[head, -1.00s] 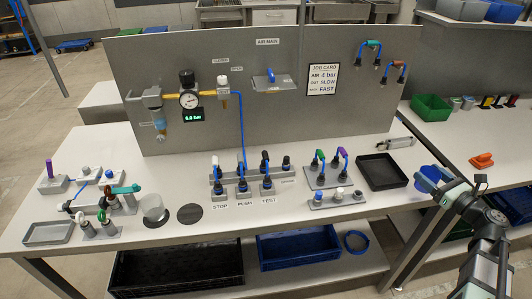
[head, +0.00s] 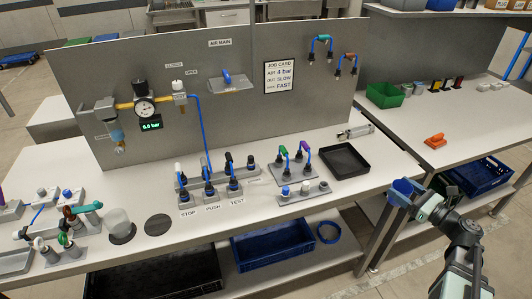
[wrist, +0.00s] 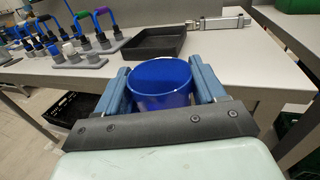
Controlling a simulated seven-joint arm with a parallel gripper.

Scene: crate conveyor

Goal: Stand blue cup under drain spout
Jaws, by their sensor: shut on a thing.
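The blue cup (head: 405,187) is between the two blue fingers of my gripper (head: 399,194). In the wrist view the round blue cup (wrist: 160,82) sits upright, open end up, with a finger against each side. My gripper is shut on it, in front of the gap between the two benches and right of the black tray. The drain spout (head: 120,150) is at the bottom of the blue-tinted filter bowl (head: 117,136) on the grey panel, far to the left of my gripper. The table directly below the spout shows no blue cup.
A clear beaker (head: 119,221) stands on the table at left, beside a dark disc (head: 157,225). Several valves and hose fittings (head: 210,180) fill the table's middle. The black tray (head: 344,160) is empty. A green bin (head: 384,95) stands on the right bench.

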